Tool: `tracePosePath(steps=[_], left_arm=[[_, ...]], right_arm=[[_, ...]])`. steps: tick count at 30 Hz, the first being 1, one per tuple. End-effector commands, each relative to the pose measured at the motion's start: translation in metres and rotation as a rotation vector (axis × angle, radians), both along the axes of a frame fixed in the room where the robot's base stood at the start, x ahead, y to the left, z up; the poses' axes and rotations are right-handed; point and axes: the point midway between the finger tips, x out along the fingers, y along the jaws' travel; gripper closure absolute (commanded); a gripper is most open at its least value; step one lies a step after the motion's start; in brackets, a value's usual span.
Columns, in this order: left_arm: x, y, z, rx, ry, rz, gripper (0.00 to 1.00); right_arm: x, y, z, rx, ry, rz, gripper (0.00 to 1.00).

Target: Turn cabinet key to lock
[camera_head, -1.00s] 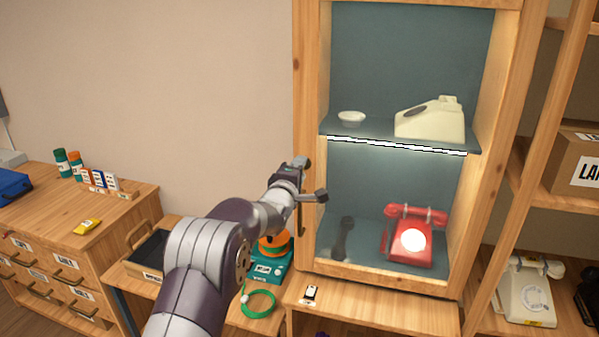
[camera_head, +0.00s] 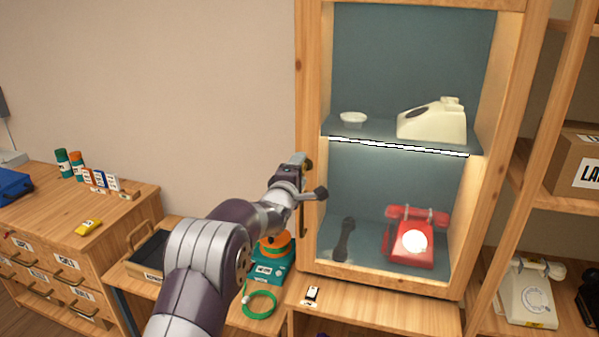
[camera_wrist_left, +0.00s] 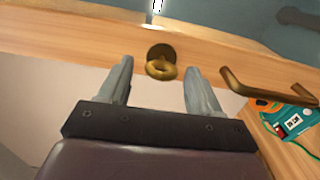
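The brass cabinet key (camera_wrist_left: 160,68) shows in the left wrist view as a ring-shaped bow in front of a round plate on the wooden door frame (camera_wrist_left: 90,32). My left gripper (camera_wrist_left: 160,75) is open, with one finger on each side of the key. A gap shows between the key and each finger. In the head view my left gripper (camera_head: 300,163) is at the left edge of the cabinet (camera_head: 308,60), and the key is mostly hidden there. My right gripper is not in view.
A brass door handle (camera_wrist_left: 268,96) sits right of the fingers in the wrist view. The cabinet holds a red phone (camera_head: 411,238), a cream phone (camera_head: 432,122) and a dark handset (camera_head: 344,238).

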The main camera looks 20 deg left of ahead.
Motion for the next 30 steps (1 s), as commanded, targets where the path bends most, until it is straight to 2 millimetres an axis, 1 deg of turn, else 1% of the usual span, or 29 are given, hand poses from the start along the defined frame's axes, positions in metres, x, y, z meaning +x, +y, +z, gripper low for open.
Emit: tracePosePath(steps=[5, 8, 11, 15, 18, 21, 24, 30], left_arm=[[-0.002, 0.000, -0.001, 0.001, 0.000, -0.001, 0.36], [-0.014, 0.000, -0.002, 0.001, -0.001, -0.001, 0.36], [-0.036, 0.001, -0.004, 0.001, -0.001, 0.000, 0.36], [-0.074, 0.003, -0.004, 0.000, -0.002, 0.000, 0.36], [-0.099, 0.004, -0.003, 0.000, -0.002, 0.001, 0.36], [-0.116, 0.005, -0.002, 0.001, -0.001, 0.001, 0.36], [-0.125, 0.005, -0.002, 0.000, 0.001, 0.001, 0.36], [-0.128, 0.006, -0.001, 0.000, 0.001, 0.000, 0.36]], right_arm=[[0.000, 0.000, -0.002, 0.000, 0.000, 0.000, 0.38], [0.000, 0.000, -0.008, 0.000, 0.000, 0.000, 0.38], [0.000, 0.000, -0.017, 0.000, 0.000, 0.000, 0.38], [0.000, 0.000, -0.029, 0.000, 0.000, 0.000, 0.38], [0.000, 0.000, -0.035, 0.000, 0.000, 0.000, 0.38], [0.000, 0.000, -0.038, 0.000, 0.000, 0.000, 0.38], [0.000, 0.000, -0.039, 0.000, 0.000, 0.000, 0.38], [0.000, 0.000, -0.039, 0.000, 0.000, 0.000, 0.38]])
